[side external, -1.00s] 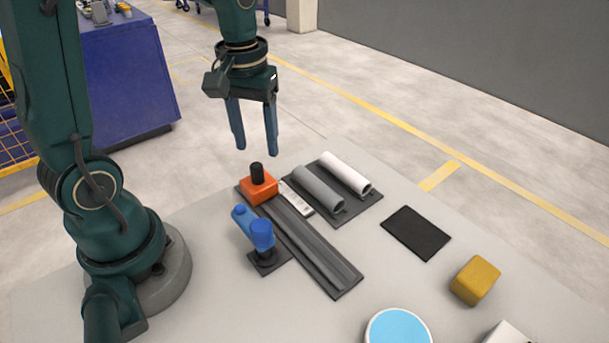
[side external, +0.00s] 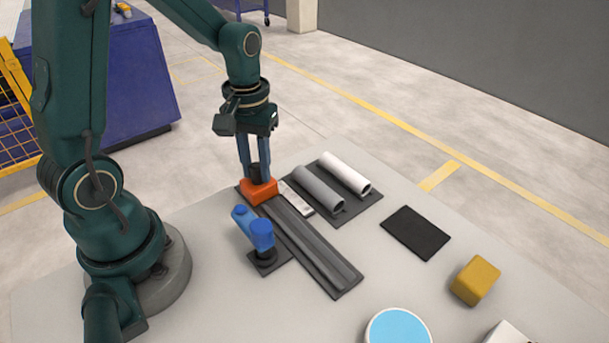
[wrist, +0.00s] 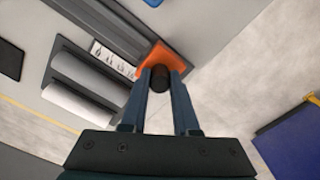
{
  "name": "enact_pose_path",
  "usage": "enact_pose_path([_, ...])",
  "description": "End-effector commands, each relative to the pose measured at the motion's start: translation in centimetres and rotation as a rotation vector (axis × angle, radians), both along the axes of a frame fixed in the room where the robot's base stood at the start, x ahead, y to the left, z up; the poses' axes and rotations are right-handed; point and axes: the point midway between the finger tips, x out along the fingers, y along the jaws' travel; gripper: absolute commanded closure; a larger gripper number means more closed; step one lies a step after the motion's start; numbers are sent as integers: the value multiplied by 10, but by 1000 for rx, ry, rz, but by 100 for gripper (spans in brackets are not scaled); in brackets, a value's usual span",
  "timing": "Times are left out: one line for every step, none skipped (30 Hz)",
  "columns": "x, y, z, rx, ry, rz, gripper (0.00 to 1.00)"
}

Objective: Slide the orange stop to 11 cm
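The orange stop (side external: 259,192) is a block with a black knob (side external: 256,172) on top. It sits at the far end of the long dark rail (side external: 308,240). My gripper (side external: 255,178) is down at the knob, one finger on each side, and looks closed on it. The wrist view shows the stop (wrist: 172,57) with the knob (wrist: 160,79) between the fingertips (wrist: 162,74). A white scale strip (side external: 296,198) lies beside the rail; its marks are too small to read.
A blue clamp-like handle (side external: 260,235) stands beside the rail's left side. A grey pipe (side external: 318,190) and a white pipe (side external: 345,174) lie in a dark holder right of the strip. A black pad (side external: 415,233), yellow block (side external: 475,281) and blue-topped round thing (side external: 398,328) stand further right.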

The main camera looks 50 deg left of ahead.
Motion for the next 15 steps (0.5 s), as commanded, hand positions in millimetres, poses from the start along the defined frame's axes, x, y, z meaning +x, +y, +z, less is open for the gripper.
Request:
enact_pose_path([0, 0, 0, 0, 0, 0, 94])
enact_pose_path([0, 0, 0, 0, 0, 0, 100])
enact_pose_path([0, 0, 0, 0, 0, 0, 100])
enact_pose_path([0, 0, 0, 0, 0, 0, 100])
enact_pose_path([0, 0, 0, 0, 0, 0, 100])
enact_pose_path([0, 0, 0, 0, 0, 0, 100])
enact_pose_path([0, 0, 0, 0, 0, 0, 100])
enact_pose_path([0, 0, 0, 0, 0, 0, 100])
enact_pose_path([0, 0, 0, 1, -1, 0, 100])
enact_pose_path([0, 0, 0, 0, 0, 0, 100])
enact_pose_path([0, 0, 0, 1, -1, 0, 100])
enact_pose_path([0, 0, 0, 0, 0, 0, 100])
enact_pose_path([0, 0, 0, 1, -1, 0, 100])
enact_pose_path([0, 0, 0, 1, -1, 0, 100])
enact_pose_path([0, 0, 0, 1, -1, 0, 100])
